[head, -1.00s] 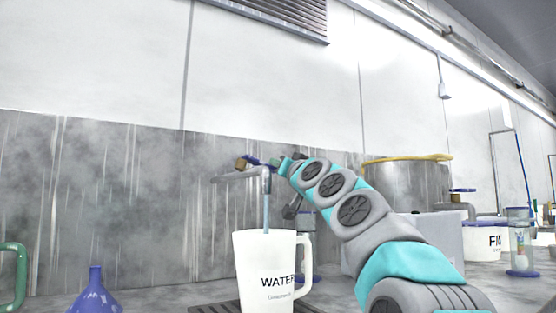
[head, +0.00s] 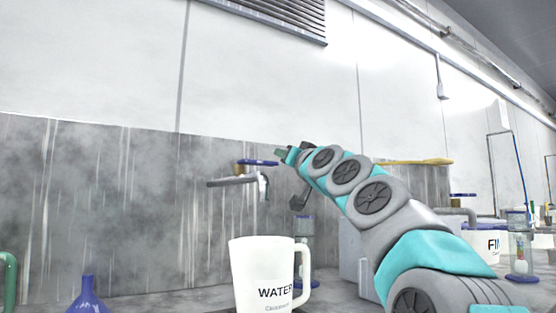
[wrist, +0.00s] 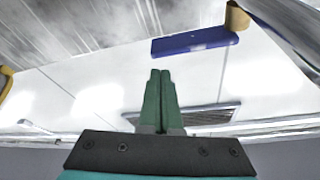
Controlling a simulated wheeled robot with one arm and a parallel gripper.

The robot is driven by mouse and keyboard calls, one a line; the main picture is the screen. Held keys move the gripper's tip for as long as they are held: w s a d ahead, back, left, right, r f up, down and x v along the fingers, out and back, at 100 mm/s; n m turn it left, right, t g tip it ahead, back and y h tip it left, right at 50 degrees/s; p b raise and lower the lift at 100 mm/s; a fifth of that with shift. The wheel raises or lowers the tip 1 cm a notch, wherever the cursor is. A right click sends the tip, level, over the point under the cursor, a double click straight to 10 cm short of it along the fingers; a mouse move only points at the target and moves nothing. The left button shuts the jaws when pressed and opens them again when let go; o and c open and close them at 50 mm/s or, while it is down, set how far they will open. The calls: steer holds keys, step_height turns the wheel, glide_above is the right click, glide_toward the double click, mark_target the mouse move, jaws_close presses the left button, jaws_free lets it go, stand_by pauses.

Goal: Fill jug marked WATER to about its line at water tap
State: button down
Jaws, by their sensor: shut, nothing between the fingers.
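The white jug marked WATER (head: 258,268) stands upright below the water tap (head: 232,182), its handle to the right. Its walls are opaque, so the water level and line are hidden. No stream shows between spout and jug. The tap's blue lever (head: 258,162) sits on top of the tap. It shows in the wrist view as a blue bar (wrist: 195,42) beside a brass-coloured stem. My gripper (head: 280,154) is just right of the lever. In the wrist view, its green fingers (wrist: 160,74) are together and empty, apart from the lever.
A blue funnel (head: 87,296) and a green handle (head: 9,278) are at the lower left. Behind my arm are a clear cylinder with blue ends (head: 304,236) and a second white jug (head: 494,243). A grey splashback (head: 90,210) runs behind the tap.

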steer(key=b+v, duration=0.2)
steer(key=v, duration=0.6)
steer(key=shift+w+f, duration=0.1)
steer(key=shift+w, duration=0.05)
stand_by(1.2)
